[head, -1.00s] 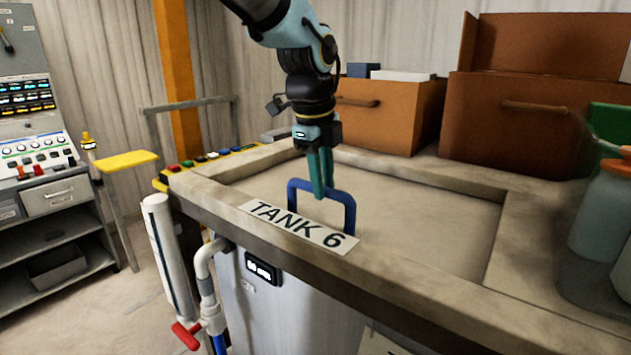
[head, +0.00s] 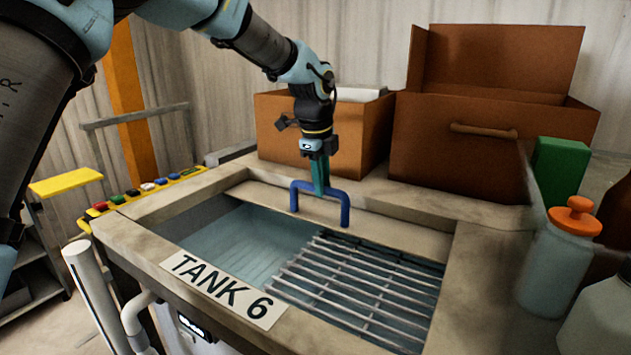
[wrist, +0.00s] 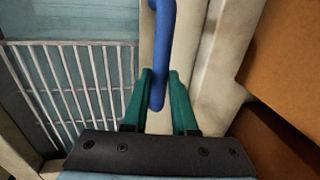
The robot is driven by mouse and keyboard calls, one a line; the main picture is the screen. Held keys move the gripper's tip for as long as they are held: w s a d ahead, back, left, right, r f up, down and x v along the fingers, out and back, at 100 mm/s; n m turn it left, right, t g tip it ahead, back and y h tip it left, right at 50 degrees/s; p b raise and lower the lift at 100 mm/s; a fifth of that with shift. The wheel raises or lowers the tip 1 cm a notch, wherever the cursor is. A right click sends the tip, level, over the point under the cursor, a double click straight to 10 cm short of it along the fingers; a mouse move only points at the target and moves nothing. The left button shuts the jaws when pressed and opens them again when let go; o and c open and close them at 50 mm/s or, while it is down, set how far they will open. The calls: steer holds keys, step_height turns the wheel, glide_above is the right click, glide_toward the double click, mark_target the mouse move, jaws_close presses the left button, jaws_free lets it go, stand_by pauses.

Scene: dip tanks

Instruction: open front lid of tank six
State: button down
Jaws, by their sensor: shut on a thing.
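Tank six is marked by a white "TANK 6" label (head: 222,287) on its front rim. Its lid (head: 385,226) is slid to the back of the opening, where a narrow strip of it shows. The blue handle (head: 345,207) stands upright on the lid. My gripper (head: 320,188) is shut on the top bar of the handle. In the wrist view the green fingers of my gripper (wrist: 158,95) sit on both sides of the blue handle (wrist: 164,30). The tank is open in front of the lid, showing bluish liquid (head: 235,245) and a metal grate (head: 350,280).
Brown boxes stand behind the tank, one at the left (head: 275,130) and a larger one (head: 460,150) at the right. A bottle with an orange cap (head: 555,260) and a green block (head: 560,170) are on the right ledge. A button strip (head: 150,190) runs along the left edge.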

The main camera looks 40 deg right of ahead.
steer(key=shift+w+d, duration=0.1)
steer(key=shift+d, duration=0.05)
steer(key=c, duration=0.7)
jaws_free()
step_height(320, 180, up, 11)
steer(key=a+b, duration=0.2)
steer(key=b, duration=0.1)
steer(key=shift+s+f, duration=0.15)
steer(key=shift+s, duration=0.15)
steer(key=shift+a, duration=0.15)
